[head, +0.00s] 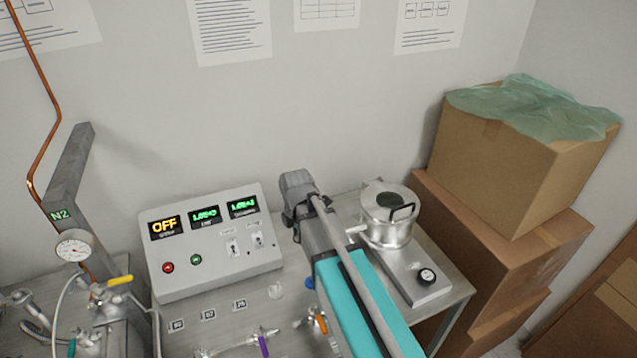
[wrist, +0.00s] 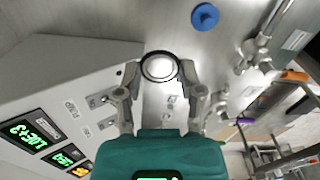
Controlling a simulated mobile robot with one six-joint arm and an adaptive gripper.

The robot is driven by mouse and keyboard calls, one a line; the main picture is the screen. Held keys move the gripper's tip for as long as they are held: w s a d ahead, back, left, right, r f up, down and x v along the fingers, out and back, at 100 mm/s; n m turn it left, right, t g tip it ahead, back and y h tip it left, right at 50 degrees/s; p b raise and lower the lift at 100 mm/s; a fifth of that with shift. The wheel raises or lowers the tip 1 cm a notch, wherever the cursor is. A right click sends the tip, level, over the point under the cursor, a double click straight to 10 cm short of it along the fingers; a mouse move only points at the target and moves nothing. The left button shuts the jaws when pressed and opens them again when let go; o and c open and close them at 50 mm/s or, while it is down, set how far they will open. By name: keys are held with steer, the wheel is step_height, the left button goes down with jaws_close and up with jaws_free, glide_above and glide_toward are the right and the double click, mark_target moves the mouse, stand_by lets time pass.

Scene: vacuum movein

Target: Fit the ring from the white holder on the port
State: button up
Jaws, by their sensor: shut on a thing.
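In the wrist view, my gripper (wrist: 160,68) is shut on a thin dark-rimmed ring (wrist: 145,74), with one fingertip on each side of it. A round white piece, apparently the white holder (wrist: 160,66), shows through the ring; I cannot tell whether the ring is touching it or above it. My arm crosses the head view, and the fingers and ring cannot be made out there. I cannot tell which fitting is the port.
A control box (head: 212,243) with lit displays stands close by the gripper. A blue disc (wrist: 205,16) lies beyond the ring. Valves with a purple handle (head: 263,345) and an orange handle (head: 320,322) line the front.

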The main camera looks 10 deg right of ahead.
steer(key=shift+m, duration=0.3)
steer(key=w+d+r+p, duration=0.2)
steer(key=w, duration=0.1)
steer(key=w+d+r+p, duration=0.2)
steer(key=w, duration=0.2)
steer(key=w+d+r+p, duration=0.1)
steer(key=w+d+r, duration=0.1)
steer(key=w, duration=0.2)
steer(key=shift+w+d+r+p, duration=0.25)
steer(key=shift+r+p, duration=0.1)
steer(key=shift+p, duration=0.05)
steer(key=shift+w+d+r, duration=0.15)
steer(key=shift+w+d, duration=0.25)
steer(key=shift+f+b, duration=3.05)
steer(key=shift+f, duration=0.15)
steer(key=shift+s, duration=0.15)
steer(key=shift+f+b, duration=0.55)
